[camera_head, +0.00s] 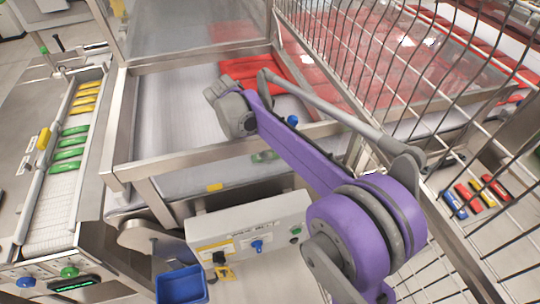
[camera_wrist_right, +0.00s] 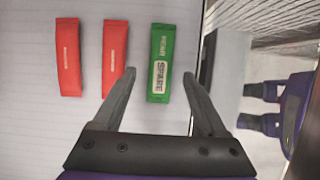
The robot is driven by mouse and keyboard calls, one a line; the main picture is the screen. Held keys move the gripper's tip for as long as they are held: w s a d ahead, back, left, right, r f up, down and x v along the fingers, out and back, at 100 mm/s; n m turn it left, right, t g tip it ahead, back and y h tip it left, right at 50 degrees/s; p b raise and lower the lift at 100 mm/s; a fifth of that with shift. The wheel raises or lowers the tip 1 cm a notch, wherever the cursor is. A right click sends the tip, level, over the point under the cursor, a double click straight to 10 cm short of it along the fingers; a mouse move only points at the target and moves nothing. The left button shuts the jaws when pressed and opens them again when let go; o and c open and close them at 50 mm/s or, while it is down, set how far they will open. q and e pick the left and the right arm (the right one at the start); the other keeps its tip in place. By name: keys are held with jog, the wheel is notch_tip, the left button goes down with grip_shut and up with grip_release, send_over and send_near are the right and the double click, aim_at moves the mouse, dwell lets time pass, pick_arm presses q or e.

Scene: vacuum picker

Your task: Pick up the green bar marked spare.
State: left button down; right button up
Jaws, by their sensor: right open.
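The green bar (camera_wrist_right: 160,65) marked SPARE lies on a pale, lined surface in the right wrist view. It lies lengthwise between and just beyond the fingers of my right gripper (camera_wrist_right: 160,76). The fingers are apart, with nothing held between them. Whether the fingertips are level with the bar or above it, I cannot tell. In the head view my purple right arm reaches in from the lower right, and its fingers cannot be made out.
Two red bars (camera_wrist_right: 68,57) lie left of the green bar; the nearer one (camera_wrist_right: 115,58) is close to the left finger. A metal edge runs along the right. In the head view, a wire fence (camera_head: 440,75) stands right and a belt (camera_head: 62,190) carries green and yellow bars left.

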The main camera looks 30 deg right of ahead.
jog(key=shift+s+d+f, duration=0.1)
jog(key=shift+d+f, duration=0.15)
jog(key=shift+f, duration=0.4)
grip_shut()
